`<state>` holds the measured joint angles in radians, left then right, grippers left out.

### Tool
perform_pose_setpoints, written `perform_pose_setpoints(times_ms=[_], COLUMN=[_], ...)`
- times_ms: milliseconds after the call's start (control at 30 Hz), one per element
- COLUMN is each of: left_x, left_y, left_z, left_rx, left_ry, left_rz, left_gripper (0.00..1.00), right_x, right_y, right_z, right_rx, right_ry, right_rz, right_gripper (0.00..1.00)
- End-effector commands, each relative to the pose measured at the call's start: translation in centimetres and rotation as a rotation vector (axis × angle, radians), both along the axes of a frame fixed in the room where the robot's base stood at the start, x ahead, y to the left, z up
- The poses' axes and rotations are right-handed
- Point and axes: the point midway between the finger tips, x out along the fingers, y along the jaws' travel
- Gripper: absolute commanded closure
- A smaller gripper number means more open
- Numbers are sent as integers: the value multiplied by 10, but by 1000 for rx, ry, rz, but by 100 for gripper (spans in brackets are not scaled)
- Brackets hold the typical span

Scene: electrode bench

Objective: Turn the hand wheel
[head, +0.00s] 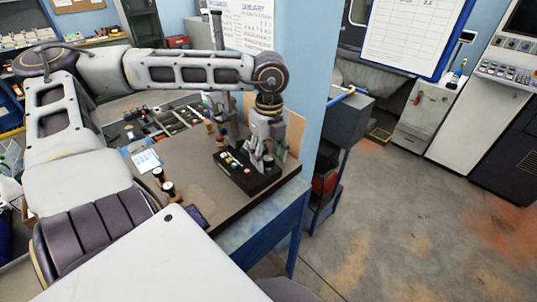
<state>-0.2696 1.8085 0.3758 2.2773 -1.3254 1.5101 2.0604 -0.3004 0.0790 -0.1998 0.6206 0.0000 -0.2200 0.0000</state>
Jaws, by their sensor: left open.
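My left arm reaches in from the left over the brown bench (205,207). My left gripper (262,160) points down, open, at the bench's right end. Its fingers are over or just beside a black box (246,177) with small controls on top. I cannot tell whether they touch it. I cannot make out a hand wheel for certain; it may be too small or hidden by the gripper. My right gripper is not in view.
A grey post (217,60) rises behind my arm. A blue wall (300,70) closes off the bench's right side. Open floor (400,220) lies to the right, with grey cabinets (428,115) beyond.

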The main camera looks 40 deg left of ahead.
Motion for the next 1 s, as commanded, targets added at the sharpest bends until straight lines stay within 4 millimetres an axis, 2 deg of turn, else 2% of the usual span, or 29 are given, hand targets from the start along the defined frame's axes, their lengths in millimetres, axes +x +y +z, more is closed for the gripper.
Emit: perform_pose_setpoints(times_ms=[333,700,1000], left_x=[0,0,0], left_y=[0,0,0], left_z=[-2,-1,-3], left_rx=[0,0,2], left_ry=[0,1,-1], left_rz=[0,0,-30], left_gripper=[49,95,95], right_x=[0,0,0], right_y=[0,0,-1], right_z=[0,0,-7], right_rx=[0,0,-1], right_ry=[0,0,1], right_rz=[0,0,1], right_gripper=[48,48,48])
